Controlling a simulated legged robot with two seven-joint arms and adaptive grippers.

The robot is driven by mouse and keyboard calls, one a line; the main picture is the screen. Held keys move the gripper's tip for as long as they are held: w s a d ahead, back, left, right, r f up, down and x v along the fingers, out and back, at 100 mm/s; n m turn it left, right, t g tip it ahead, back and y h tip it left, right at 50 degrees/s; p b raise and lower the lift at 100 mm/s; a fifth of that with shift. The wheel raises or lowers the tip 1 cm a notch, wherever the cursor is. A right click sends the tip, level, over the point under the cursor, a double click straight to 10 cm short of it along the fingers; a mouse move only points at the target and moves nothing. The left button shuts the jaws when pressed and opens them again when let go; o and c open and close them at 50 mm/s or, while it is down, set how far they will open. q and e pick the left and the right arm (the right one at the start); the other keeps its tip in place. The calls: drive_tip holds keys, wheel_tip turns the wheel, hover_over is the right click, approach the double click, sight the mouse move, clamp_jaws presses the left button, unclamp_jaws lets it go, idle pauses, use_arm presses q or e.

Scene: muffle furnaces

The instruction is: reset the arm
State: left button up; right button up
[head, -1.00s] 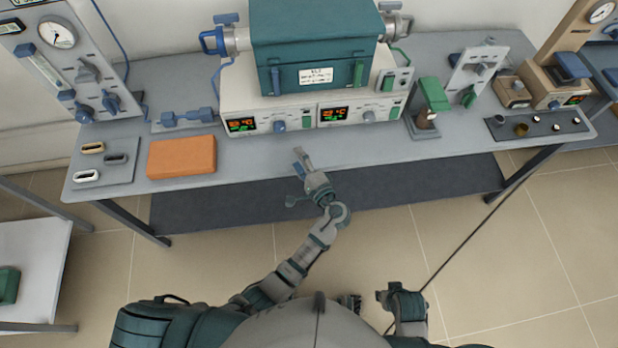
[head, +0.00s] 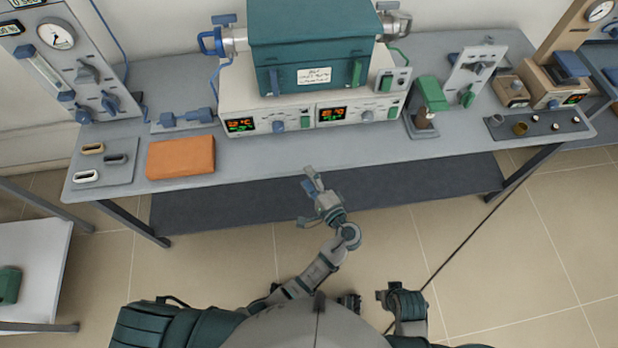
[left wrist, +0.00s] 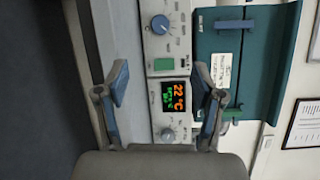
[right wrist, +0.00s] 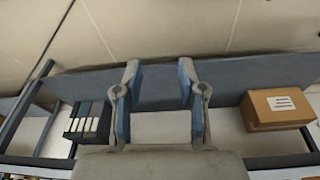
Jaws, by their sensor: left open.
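My left gripper (head: 311,184) is in front of the bench (head: 270,158), apart from its front edge, with nothing in its jaws. In the left wrist view the left gripper (left wrist: 160,92) has its fingers spread, with the furnace control panel (left wrist: 152,60) beyond them. My right gripper (right wrist: 159,82) shows in the right wrist view with its fingers apart and nothing between them. In the head view its fingers cannot be made out clearly.
The teal furnace (head: 312,45) stands on a white control unit (head: 240,108) on the bench. An orange block (head: 180,157) and a tray with small pieces (head: 117,172) lie at left. The right wrist view shows a cardboard box (right wrist: 277,108) and dark binders (right wrist: 88,122).

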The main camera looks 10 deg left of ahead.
use_arm(q)
drive_tip(key=shift+a, duration=0.1)
use_arm(e)
drive_tip(key=shift+a+r, duration=0.15)
idle(0.4)
